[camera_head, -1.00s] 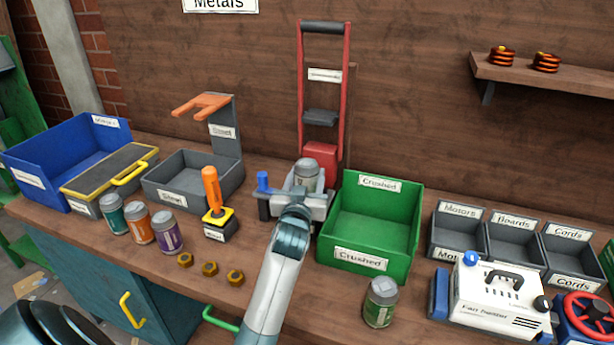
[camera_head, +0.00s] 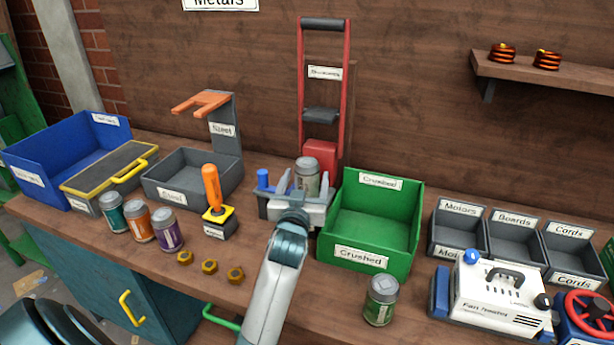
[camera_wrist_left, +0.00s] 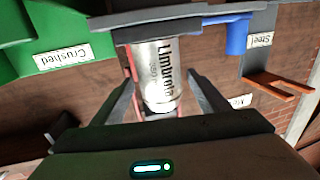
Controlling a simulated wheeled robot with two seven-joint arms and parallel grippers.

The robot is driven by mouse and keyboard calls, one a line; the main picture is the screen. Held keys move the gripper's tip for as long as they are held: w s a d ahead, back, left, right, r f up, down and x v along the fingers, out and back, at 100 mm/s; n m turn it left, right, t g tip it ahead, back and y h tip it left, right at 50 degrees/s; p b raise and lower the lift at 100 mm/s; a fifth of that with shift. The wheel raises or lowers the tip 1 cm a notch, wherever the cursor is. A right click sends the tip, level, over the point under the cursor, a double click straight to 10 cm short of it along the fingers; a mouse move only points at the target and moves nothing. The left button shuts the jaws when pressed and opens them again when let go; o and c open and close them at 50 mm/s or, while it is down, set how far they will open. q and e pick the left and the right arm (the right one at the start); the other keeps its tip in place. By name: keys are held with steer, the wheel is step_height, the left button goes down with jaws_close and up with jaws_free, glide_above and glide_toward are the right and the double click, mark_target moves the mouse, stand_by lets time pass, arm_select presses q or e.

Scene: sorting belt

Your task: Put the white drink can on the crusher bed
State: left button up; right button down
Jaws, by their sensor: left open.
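The white drink can (camera_head: 307,178), silvery-white with dark lettering, stands upright on the crusher bed (camera_head: 313,213) below the crusher's red block. In the left wrist view the can (camera_wrist_left: 158,75) shows upside down, its base against the grey bed plate (camera_wrist_left: 170,18). My left gripper (camera_head: 298,187) is open, with one finger on each side of the can. In the wrist view gaps show between the fingers (camera_wrist_left: 162,92) and the can. The crusher (camera_head: 320,150) has a tall red frame with its dark handle raised. My right gripper is not in view.
The green Crushed bin (camera_head: 367,258) stands close to the right of the crusher. An orange-handled joystick (camera_head: 212,190) and a grey Steel bin (camera_head: 185,190) are to the left. Several other cans, including a green one (camera_head: 380,302), stand near the front edge.

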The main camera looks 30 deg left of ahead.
mark_target(305, 183)
arm_select(q)
steer(key=v, duration=0.3)
steer(key=shift+s+f, duration=0.1)
steer(key=shift+s, duration=0.05)
steer(key=b+v, duration=0.1)
steer(key=v, duration=0.5)
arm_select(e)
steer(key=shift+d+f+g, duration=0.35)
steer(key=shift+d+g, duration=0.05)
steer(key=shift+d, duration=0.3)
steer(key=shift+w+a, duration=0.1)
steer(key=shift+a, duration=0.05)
arm_select(q)
steer(key=shift+d, duration=0.1)
